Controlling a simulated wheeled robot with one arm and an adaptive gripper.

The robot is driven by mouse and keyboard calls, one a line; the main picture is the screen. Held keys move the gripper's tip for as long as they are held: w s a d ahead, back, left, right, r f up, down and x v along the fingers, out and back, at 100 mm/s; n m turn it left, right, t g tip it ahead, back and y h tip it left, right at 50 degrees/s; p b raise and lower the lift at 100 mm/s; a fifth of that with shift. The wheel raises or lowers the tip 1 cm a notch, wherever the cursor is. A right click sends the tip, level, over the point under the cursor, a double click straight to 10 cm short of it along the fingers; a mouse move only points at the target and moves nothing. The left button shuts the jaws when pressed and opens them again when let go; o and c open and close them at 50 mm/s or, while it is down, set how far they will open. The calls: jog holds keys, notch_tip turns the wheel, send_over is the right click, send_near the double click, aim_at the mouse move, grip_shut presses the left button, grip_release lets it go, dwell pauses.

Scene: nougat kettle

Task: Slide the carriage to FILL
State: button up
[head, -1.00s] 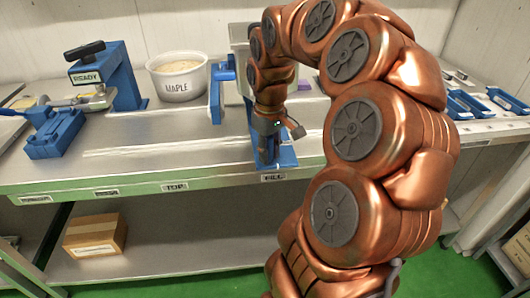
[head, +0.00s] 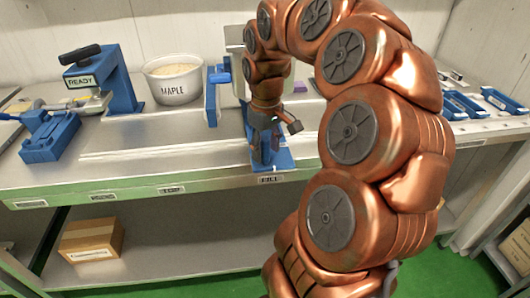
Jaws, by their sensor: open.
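A blue carriage (head: 285,160) sits at the front of the metal bench, at the right end of a pale rail line (head: 165,150). It stands above a small label plate (head: 270,180) on the bench's front edge; the lettering is too small to read surely. My gripper (head: 270,148) points down at the carriage, open. Its dark fingers overlap the carriage in the picture and hide part of it. I cannot tell whether they touch it or straddle its upright part.
Several more label plates, one of them here (head: 171,189), line the front edge to the left. A white MAPLE tub (head: 173,82) and a blue READY press (head: 118,85) stand behind. A blue fixture (head: 50,138) is at left. The bench along the rail is clear.

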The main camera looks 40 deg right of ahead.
notch_tip(320, 180, up, 9)
jog(key=shift+w+r, duration=0.1)
jog(key=shift+r, duration=0.5)
dwell(0.3)
jog(key=shift+a, duration=0.25)
jog(key=s+a+f+n+p, duration=0.15)
jog(key=s+a+p, duration=0.25)
jog(key=a, duration=1)
jog(key=s+a+f+g+p, duration=0.1)
jog(key=s+a+f+p, duration=0.1)
jog(key=s, duration=0.4)
jog(key=s+a+f+m+p, duration=0.1)
jog(key=s+a+f+p, duration=0.1)
jog(key=s+a+f, duration=0.2)
jog(key=s+a, duration=0.3)
jog(key=shift+s+g+p, duration=0.3)
jog(key=shift+g, duration=0.1)
